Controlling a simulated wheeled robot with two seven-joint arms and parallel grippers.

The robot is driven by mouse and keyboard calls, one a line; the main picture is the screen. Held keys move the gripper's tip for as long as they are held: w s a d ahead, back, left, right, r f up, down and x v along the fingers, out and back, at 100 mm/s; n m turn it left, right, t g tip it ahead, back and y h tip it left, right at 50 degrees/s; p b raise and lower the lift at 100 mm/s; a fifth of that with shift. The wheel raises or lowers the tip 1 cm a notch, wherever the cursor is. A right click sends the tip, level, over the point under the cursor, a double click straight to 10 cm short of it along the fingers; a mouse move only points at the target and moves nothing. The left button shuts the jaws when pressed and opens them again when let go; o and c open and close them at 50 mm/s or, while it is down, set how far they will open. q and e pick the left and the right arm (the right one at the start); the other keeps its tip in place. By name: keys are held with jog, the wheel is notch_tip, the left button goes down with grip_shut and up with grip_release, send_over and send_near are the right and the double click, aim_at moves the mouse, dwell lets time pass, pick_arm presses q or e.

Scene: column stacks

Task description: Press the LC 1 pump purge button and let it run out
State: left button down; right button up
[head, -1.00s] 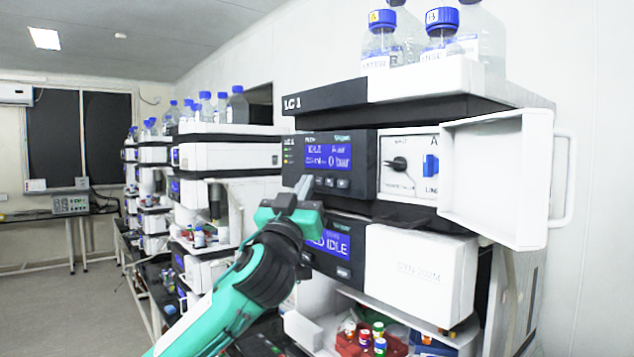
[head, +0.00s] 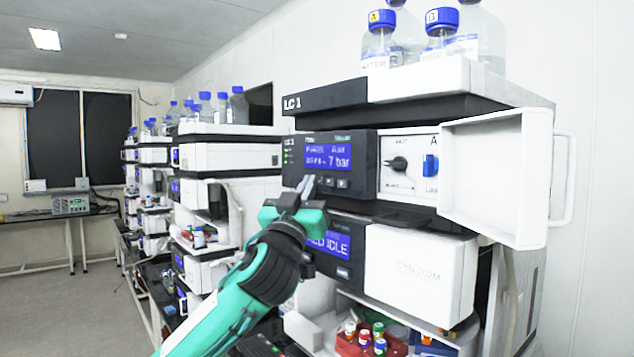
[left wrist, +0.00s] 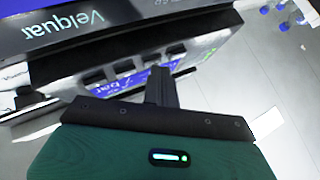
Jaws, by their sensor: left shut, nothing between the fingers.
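The LC 1 pump module (head: 293,143) has a dark front with a lit blue display (head: 328,156). The display's text is blurry, its top line seems to read a purge on A, and it shows 7 bar. A row of small buttons (head: 342,183) lies below the display. My left gripper (head: 305,184) is shut and empty, with its fingertips at the left end of this row, hiding part of it. I cannot tell whether they touch a button. In the left wrist view the closed fingers (left wrist: 158,72) lie beside the button row (left wrist: 95,80). My right gripper is not in view.
The pump's white door (head: 497,180) stands open at the right, showing a black knob (head: 398,163) and a blue part (head: 431,165). Below is a module reading IDLE (head: 335,243). Solvent bottles (head: 441,38) stand on top. Colored-cap vials (head: 378,328) sit below.

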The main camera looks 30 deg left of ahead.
pick_arm(q)
jog(key=shift+s, duration=0.15)
jog(key=shift+s+a, duration=0.3)
jog(key=shift+s, duration=0.3)
jog(key=s, duration=0.1)
jog(key=s+a+b, duration=0.1)
jog(key=s, duration=0.1)
jog(key=s+a, duration=0.1)
jog(key=shift+s+b, duration=0.3)
jog(key=shift+f, duration=0.1)
dwell(0.5)
